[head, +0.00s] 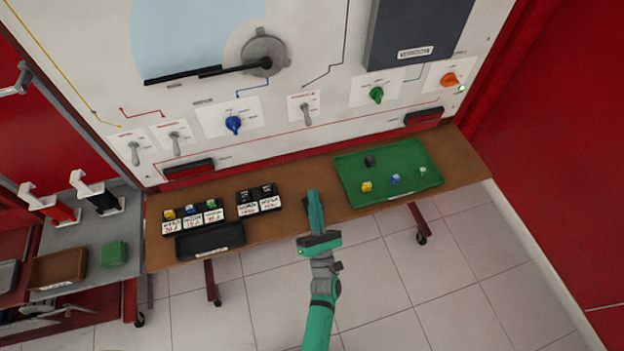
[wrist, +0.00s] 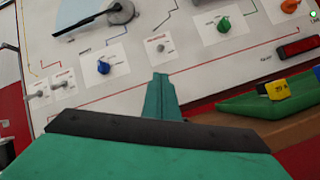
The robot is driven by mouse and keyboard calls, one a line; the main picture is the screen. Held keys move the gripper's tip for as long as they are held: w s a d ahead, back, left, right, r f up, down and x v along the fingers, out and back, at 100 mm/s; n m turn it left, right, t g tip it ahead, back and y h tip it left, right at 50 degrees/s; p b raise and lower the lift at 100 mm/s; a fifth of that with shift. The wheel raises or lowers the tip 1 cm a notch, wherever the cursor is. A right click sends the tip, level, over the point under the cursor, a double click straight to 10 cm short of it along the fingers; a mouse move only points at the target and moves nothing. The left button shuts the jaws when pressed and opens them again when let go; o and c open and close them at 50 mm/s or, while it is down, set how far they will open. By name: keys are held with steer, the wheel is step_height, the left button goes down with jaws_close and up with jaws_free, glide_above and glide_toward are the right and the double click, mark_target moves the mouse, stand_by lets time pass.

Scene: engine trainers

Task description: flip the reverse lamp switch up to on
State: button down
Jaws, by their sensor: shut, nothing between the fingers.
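Three toggle switches sit on the white panel, and their labels are too small to read, so I cannot tell by name which is the reverse lamp switch. The middle toggle (head: 306,114) is alone on a white plate with a red title, its lever apparently pointing down; it also shows in the wrist view (wrist: 161,47). Two more toggles, the far left one (head: 134,154) and the one beside it (head: 175,144), also seem to point down. My gripper (head: 314,195) is shut and empty, below the middle toggle and apart from it. Its fingertips show in the wrist view (wrist: 160,78).
A brown shelf (head: 285,222) runs below the panel, with a green tray (head: 350,187) of small blocks at right and black holders (head: 207,228) at left. Blue (head: 233,124), green (head: 376,95) and orange (head: 449,79) knobs flank the middle toggle.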

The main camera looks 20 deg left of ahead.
glide_toward(307, 117)
steer(key=w+a, duration=0.3)
steer(key=w, duration=0.2)
steer(key=shift+s+a+r, duration=0.1)
steer(key=shift+a+r, duration=0.1)
steer(key=shift+r, duration=0.05)
